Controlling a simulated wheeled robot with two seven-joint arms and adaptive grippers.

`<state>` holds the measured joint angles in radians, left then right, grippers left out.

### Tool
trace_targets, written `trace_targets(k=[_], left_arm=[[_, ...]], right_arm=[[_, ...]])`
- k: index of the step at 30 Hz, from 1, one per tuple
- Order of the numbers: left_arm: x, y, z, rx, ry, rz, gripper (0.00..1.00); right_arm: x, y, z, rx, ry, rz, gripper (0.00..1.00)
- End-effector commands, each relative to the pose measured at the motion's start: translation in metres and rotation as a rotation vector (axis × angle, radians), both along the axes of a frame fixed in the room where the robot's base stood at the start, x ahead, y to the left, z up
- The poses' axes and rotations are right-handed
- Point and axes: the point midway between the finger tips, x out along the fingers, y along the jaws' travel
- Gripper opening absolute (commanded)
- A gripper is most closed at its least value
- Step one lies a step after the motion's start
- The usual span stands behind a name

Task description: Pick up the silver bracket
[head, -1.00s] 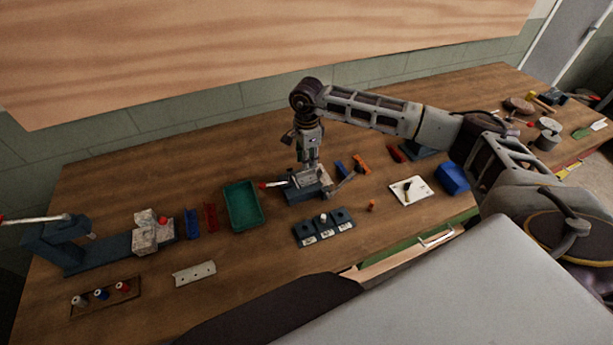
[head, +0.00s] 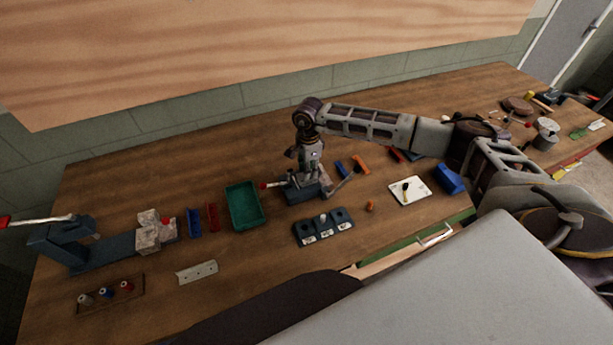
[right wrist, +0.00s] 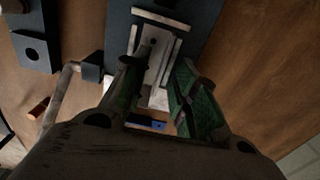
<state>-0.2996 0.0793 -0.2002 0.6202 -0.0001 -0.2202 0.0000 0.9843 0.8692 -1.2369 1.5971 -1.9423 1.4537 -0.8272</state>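A silver bracket, a pale metal piece with a dark hole, lies in the blue vise-like fixture in the right wrist view (right wrist: 153,62). My right gripper (head: 310,180) points down over that fixture (head: 303,193) in the head view and mostly hides the bracket there. In the right wrist view, the green-padded fingers (right wrist: 168,75) stand on either side of the bracket, with a gap between them. Whether either finger touches it is unclear. My left gripper is not in view.
A green tray (head: 243,206) stands left of the fixture, and a dark block with several stations (head: 324,227) lies in front. A perforated pale strip (head: 197,272) lies front left. A larger blue vise (head: 107,250) is at far left. A white board (head: 410,190) lies right.

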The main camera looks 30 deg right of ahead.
Motion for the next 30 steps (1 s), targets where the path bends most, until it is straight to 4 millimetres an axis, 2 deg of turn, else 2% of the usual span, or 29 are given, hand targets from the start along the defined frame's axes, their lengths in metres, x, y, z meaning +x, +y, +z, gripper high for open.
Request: trace_targets(k=[7,14,30], left_arm=[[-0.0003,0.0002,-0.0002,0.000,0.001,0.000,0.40],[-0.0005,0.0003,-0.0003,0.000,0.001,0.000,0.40],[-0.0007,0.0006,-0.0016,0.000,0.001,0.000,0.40]], right_arm=[[0.0000,-0.0001,0.0001,0.000,0.000,0.000,0.29],[0.0000,-0.0002,0.0002,0.000,0.000,-0.001,0.00],[0.0005,-0.0002,0.0047,0.001,-0.001,-0.001,0.00]])
